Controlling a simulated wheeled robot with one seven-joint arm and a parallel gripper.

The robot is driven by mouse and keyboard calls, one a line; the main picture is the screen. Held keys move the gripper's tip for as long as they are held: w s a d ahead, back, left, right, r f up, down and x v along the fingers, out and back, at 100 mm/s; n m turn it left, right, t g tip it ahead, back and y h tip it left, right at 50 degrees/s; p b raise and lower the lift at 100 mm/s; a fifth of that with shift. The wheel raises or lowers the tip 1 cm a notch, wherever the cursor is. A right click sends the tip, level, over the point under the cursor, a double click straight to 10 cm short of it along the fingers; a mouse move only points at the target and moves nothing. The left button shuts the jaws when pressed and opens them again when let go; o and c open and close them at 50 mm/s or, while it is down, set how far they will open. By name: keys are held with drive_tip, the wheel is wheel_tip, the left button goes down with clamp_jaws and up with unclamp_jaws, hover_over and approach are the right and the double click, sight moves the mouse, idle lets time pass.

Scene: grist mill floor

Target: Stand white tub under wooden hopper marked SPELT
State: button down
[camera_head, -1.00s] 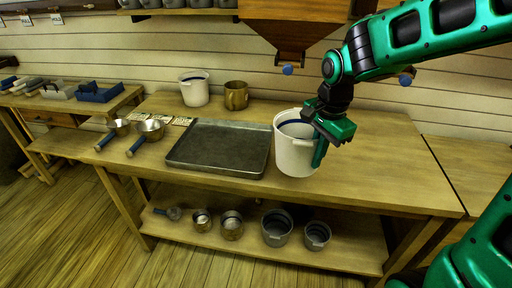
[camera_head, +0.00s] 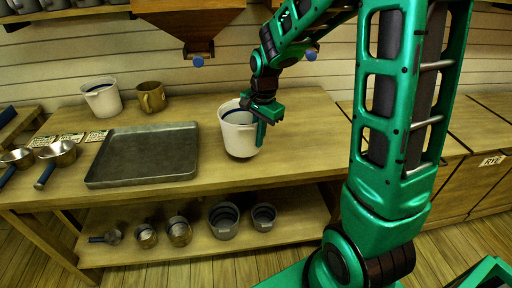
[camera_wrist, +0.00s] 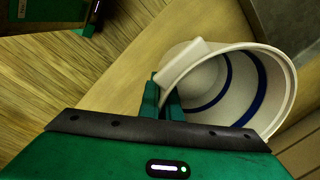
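A white tub (camera_head: 236,140) with a dark blue inner band is at the right of the metal tray, over the table; I cannot tell whether its base touches. My gripper (camera_head: 262,118) is at its right rim. In the wrist view the fingers (camera_wrist: 166,98) are closed on the rim of the tub (camera_wrist: 268,62), whose mouth faces the camera. A second white tub (camera_head: 102,98) stands at the back left. A wooden hopper (camera_head: 190,22) with a blue knob hangs above, left of my arm. Another blue knob shows behind my arm. No SPELT lettering is readable.
A metal tray (camera_head: 142,172) lies on the table (camera_head: 290,150), with a brass mug (camera_head: 151,97) behind it. Scoops (camera_head: 58,155) and cards lie at left. Several pots stand on the lower shelf (camera_head: 200,245). Bins with an RYE label (camera_head: 492,160) stand at right. The table's back middle is clear.

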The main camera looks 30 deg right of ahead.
drive_tip(key=shift+w+d+f, duration=0.1)
drive_tip(key=shift+w+f, duration=0.05)
drive_tip(key=shift+f, duration=1.95)
drive_tip(key=c, duration=2)
unclamp_jaws()
drive_tip(key=shift+f, duration=0.1)
wheel_tip(320, 180, up, 12)
drive_tip(key=s, duration=0.1)
drive_tip(key=s+d+r+n, duration=0.2)
drive_tip(key=s+d, duration=0.4)
drive_tip(key=s, duration=0.6)
drive_tip(key=shift+d+n+h, duration=0.3)
drive_tip(key=shift+d+n, duration=0.05)
drive_tip(key=shift+n, duration=0.15)
drive_tip(key=shift+o, duration=0.7)
drive_tip(key=s+d+f+n, duration=0.1)
drive_tip(key=s+n, duration=0.1)
drive_tip(key=s, duration=0.5)
drive_tip(key=s+d+n+g, duration=0.1)
drive_tip(key=s+n, duration=0.1)
drive_tip(key=s, duration=0.6)
drive_tip(key=shift+d+f, duration=0.3)
drive_tip(key=shift+f, duration=0.05)
drive_tip(key=shift+o, duration=0.3)
drive_tip(key=shift+s+f+n, duration=0.1)
drive_tip(key=shift+s+n, duration=0.2)
drive_tip(key=shift+s, duration=0.1)
